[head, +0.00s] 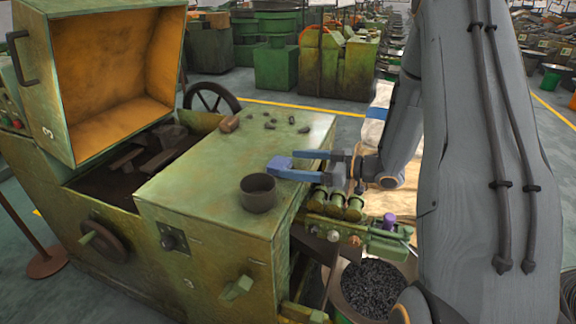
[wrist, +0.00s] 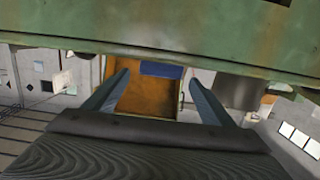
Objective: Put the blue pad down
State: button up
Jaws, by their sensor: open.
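The blue pad (head: 280,163) is at the right part of the green machine's top (head: 215,160), at the tips of my gripper in the head view. In the wrist view the blue pad (wrist: 162,70) shows as a small flat block between the two fingertips, with a gap on either side. My gripper (head: 308,164) reaches in from the right, low by the machine top's right edge. Its fingers (wrist: 160,78) are spread apart in the wrist view. Whether the pad's underside touches the top is hidden.
A dark round cup (head: 258,193) stands on the machine top, near its front. A brown block (head: 229,124) and several small dark pieces lie toward the back. The open lid (head: 105,75) rises at the left. A bin of dark parts (head: 372,287) stands below at right.

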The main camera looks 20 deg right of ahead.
jog(key=b+v, duration=0.1)
jog(key=v, duration=0.7)
jog(key=shift+s+d+b, duration=0.2)
jog(key=shift+d+b, duration=0.15)
